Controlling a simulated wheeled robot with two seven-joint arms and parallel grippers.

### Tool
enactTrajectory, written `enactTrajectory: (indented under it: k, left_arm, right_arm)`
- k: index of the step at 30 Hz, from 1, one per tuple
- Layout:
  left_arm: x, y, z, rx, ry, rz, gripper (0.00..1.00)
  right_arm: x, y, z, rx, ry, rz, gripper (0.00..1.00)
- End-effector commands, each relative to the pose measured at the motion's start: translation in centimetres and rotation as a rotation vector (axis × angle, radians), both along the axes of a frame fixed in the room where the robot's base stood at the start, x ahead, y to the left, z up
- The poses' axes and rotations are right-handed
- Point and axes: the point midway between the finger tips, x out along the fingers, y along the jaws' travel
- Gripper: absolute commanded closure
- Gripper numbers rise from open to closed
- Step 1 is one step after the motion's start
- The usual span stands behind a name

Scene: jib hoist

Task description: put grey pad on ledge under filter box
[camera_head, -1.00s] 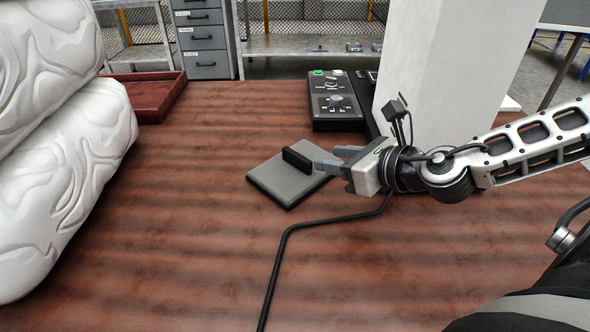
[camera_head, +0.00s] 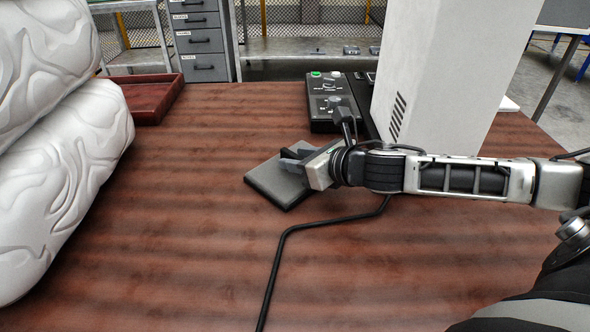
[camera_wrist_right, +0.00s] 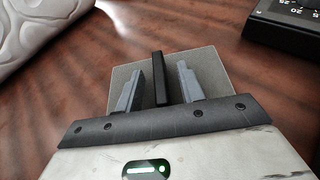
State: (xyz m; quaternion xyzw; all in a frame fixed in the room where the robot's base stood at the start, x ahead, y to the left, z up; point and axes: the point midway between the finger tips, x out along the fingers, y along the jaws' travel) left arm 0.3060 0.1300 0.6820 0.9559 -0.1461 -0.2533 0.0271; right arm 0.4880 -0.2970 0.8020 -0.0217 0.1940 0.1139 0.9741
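The grey pad (camera_head: 277,186) lies flat on the wooden table in the middle of the head view. A black upright handle stands on it, partly hidden there by my gripper; the handle (camera_wrist_right: 159,78) shows clearly in the right wrist view. My right gripper (camera_head: 294,160) is over the pad, coming from the right. In the right wrist view my right gripper (camera_wrist_right: 160,88) is open, with one finger on each side of the handle and gaps showing. My left gripper is not in view. I cannot make out a filter box or ledge for certain; a white box-like column (camera_head: 440,80) stands behind my right arm.
A black control box (camera_head: 330,120) with knobs stands behind the pad. A black cable (camera_head: 283,250) runs across the table front. White embossed rolls (camera_head: 60,190) fill the left side, with a red-brown tray (camera_head: 150,100) behind. The table's left-centre is clear.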

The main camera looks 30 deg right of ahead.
Motion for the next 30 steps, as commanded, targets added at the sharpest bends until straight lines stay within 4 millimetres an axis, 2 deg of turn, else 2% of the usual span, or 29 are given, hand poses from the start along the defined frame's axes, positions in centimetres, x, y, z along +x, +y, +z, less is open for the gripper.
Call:
enactTrajectory:
  k: [3, 11, 14, 15, 16, 26, 30]
  left_arm:
    - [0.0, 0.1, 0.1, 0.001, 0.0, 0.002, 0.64]
    - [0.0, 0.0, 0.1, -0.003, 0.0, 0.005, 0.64]
    - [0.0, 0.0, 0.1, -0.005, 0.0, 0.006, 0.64]
    - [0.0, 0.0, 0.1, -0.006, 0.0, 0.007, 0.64]
    - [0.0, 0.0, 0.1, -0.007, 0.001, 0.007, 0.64]
    - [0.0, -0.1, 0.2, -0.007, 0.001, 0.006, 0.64]
    - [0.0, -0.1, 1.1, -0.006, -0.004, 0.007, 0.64]
  right_arm:
    - [1.1, 0.3, -0.3, 0.002, -0.003, 0.0, 0.62]
    - [1.3, 0.3, -0.5, -0.003, 0.0, 0.002, 0.62]
    - [1.3, 0.3, -0.5, -0.003, 0.0, 0.001, 0.84]
    - [1.3, 0.3, -0.5, -0.003, 0.0, 0.001, 0.95]
    - [1.3, 0.3, -0.5, -0.002, 0.001, 0.001, 1.0]
    - [1.3, 0.3, -0.2, -0.002, -0.003, 0.001, 1.0]
    - [1.4, 0.3, 1.7, -0.005, -0.005, 0.001, 1.0]
